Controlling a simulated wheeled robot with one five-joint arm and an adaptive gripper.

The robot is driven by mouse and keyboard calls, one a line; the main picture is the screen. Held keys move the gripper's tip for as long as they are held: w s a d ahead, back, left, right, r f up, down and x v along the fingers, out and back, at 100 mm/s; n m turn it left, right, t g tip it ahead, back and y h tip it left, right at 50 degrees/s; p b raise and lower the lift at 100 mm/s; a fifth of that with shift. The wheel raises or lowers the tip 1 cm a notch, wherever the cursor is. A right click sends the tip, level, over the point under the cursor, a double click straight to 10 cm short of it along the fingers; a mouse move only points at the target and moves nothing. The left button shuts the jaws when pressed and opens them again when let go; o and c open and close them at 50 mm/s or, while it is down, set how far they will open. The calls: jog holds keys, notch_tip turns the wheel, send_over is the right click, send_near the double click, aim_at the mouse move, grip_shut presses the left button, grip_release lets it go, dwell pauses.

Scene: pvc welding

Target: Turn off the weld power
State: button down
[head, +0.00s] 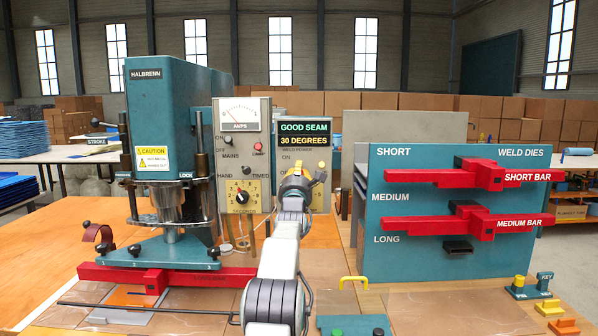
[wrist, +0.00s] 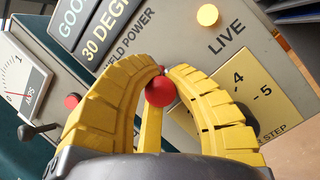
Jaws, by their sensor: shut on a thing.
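The weld power panel (head: 322,133) is a grey box with a display reading GOOD SEAM, 30 DEGREES. In the wrist view a red ball knob (wrist: 160,91), apparently the weld power switch's, sits between the tips of my yellow gripper (wrist: 165,72). The fingers close around it, and a yellow bar runs below it. In the head view my gripper (head: 297,170) is in front of this panel and hides the knob. An ON label shows just above it.
The teal welding press (head: 165,100) with a red bar (head: 210,277) stands at left. The mains and timer panel (head: 242,150) is beside the weld panel. A teal die rack (head: 390,240) holding red bars is at right. My arm covers the table's middle.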

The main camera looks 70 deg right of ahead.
jog(key=shift+d+f+h+b, duration=0.1)
jog(key=shift+f+h+b, duration=0.35)
jog(key=shift+b, duration=0.35)
jog(key=shift+t+h, duration=0.3)
jog(key=shift+h, duration=0.35)
jog(key=shift+w, duration=0.1)
jog(key=c, duration=1.1)
grip_release()
jog(key=shift+r, duration=0.15)
jog(key=shift+o, duration=0.2)
jog(key=v, duration=1.2)
